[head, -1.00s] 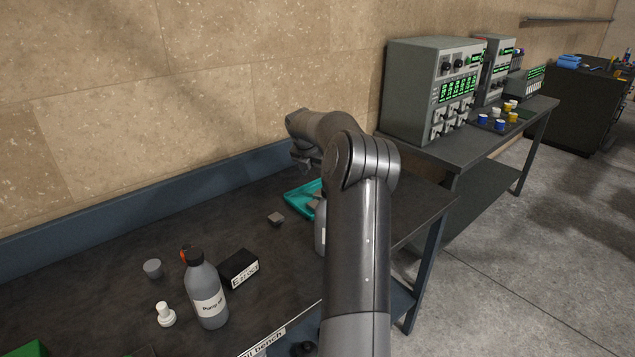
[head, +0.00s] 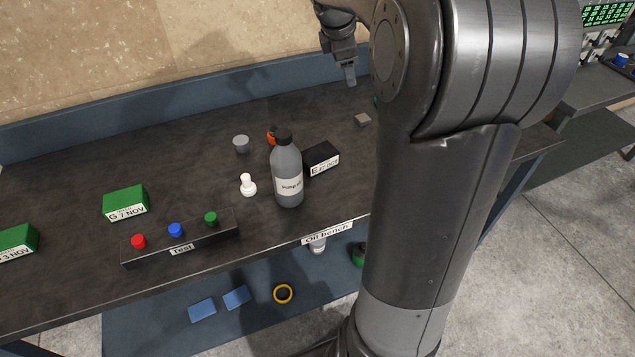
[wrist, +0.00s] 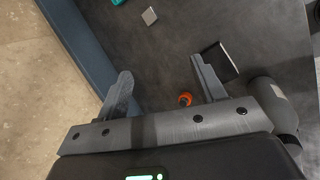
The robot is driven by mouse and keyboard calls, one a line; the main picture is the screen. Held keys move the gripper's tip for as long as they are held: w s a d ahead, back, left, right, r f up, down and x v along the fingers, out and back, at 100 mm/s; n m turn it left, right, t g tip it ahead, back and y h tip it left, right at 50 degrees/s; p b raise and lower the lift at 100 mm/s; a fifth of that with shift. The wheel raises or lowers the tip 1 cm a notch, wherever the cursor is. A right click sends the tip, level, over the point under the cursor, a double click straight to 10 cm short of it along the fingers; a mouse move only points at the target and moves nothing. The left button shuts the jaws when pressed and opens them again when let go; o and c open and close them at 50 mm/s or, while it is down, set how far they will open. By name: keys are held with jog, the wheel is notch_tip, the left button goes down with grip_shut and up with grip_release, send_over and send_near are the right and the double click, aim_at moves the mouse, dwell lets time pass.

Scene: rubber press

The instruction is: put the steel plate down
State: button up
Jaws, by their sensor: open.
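A small flat grey square piece, which looks like the steel plate (head: 363,119), lies on the dark oil bench (head: 75,175), right of the black box in the head view. It also shows near the top of the wrist view (wrist: 149,16). My gripper (head: 350,80) is above the bench near the wall, up and left of the plate in the head view. In the wrist view its two fingers (wrist: 160,80) are spread apart, with only bare bench seen between the tips. The plate is apart from both fingers.
A grey bottle (head: 288,178), a black box (head: 321,158), a white stopper (head: 248,186), a grey cup (head: 241,144) and an orange item (head: 271,136) stand close together. A teal edge (wrist: 117,2) shows beyond the plate. The bench's back left is clear.

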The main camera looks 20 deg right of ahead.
jog(key=s+a+r+m+t+y, duration=0.1)
jog(key=s+a+r+m, duration=0.1)
jog(key=s+a+m, duration=0.8)
jog(key=s+a+f+m+y, duration=0.1)
jog(key=s+a, duration=0.3)
jog(key=s, duration=0.5)
jog(key=s+a+f+m+t+y, duration=0.1)
jog(key=s+a+f+m+y, duration=0.1)
jog(key=s, duration=0.7)
notch_tip(320, 180, down, 3)
jog(key=a+m, duration=0.1)
jog(key=a, duration=0.1)
jog(key=shift+a+r+t, duration=0.2)
jog(key=shift+a+t, duration=0.1)
jog(key=shift+a, duration=0.1)
